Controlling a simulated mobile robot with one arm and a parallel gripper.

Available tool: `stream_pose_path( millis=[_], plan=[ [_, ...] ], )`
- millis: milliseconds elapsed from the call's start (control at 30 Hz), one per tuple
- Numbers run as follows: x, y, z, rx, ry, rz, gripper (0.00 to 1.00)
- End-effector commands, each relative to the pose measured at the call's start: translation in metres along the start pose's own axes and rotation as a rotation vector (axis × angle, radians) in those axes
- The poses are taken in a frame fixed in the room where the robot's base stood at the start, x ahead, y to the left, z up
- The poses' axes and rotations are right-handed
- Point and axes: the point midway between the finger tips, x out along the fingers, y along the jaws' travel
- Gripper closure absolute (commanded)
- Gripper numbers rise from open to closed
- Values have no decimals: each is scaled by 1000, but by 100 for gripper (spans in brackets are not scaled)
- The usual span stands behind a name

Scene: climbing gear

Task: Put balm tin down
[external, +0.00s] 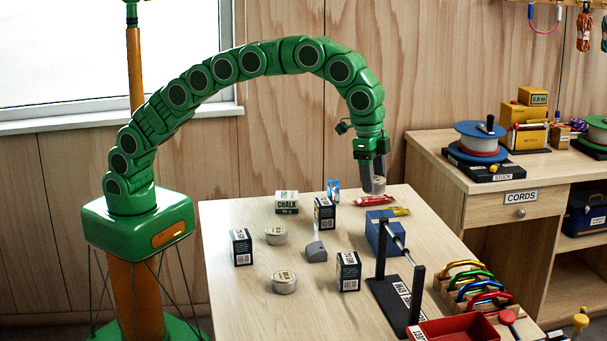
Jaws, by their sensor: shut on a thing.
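My gripper (372,172) points straight down over the far right part of the light wooden table (225,285). It is shut on a small round balm tin (379,184), whose lower part shows at the fingertips. The tin is just above or touching the tabletop; I cannot tell which.
Close to the held tin lie a red tube (367,201), a yellow item (400,211) and a small blue packet (333,190). A chalk box (287,202), several dark boxes (325,213), a grey block (316,252) and a black stand (392,303) occupy the table. The left front is clear.

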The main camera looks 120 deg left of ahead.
Motion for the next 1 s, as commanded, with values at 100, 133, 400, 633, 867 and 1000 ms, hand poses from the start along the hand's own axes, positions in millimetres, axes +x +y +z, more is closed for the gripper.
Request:
stream_pose_path(
  millis=[100,133,400,633,867,1000],
  plan=[
    [13,-2,-8,0,2,0,72],
    [16,-2,-10,0,1,0,72],
    [36,-4,-22,0,0,0,72],
    [39,-5,-24,0,1,-1,72],
    [47,-6,-28,0,1,-1,72],
    [58,-5,-25,0,-4,0,72]
  ],
)
